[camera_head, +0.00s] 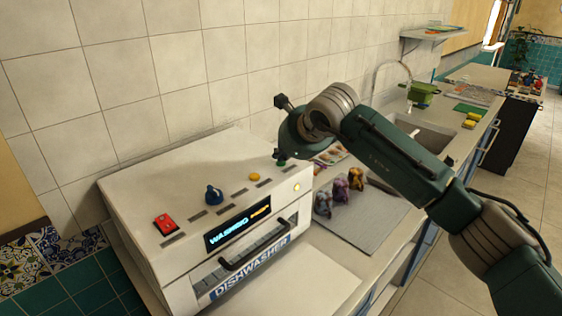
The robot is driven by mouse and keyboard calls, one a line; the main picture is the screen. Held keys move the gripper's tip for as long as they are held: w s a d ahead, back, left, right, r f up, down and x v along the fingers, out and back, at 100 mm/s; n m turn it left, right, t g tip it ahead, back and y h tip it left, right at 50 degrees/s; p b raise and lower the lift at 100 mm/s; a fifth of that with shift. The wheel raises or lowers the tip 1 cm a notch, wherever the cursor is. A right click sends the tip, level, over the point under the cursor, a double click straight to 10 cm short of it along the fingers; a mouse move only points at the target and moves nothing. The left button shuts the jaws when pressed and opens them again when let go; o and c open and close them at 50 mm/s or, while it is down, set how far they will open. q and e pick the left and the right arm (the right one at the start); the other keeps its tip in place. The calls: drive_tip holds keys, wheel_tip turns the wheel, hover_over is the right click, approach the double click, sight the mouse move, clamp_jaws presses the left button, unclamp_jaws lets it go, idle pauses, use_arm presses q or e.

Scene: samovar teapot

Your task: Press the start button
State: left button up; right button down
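A white dishwasher (150,205) stands on the counter, with a lit display (238,226) that reads "WASHING". Its sloped top carries a red rocker switch (165,224), a blue knob (213,195) and a yellow button (255,177). A small green piece (281,161), perhaps a button, shows at the far end of this row, right beneath my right gripper. No label marks a start button. My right gripper (290,134) is over that end; whether it touches the green piece, and how its fingers stand, I cannot tell. My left gripper is not in view.
A small yellow light (297,187) glows on the dishwasher front, above a dark door handle (254,250). Behind my arm are a sink (425,135) and a green pot (423,93). A tiled wall runs behind.

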sight(281, 164)
drive_tip(key=shift+r, duration=0.7)
drive_tip(key=shift+r+p, duration=1.3)
drive_tip(key=shift+r, duration=1.25)
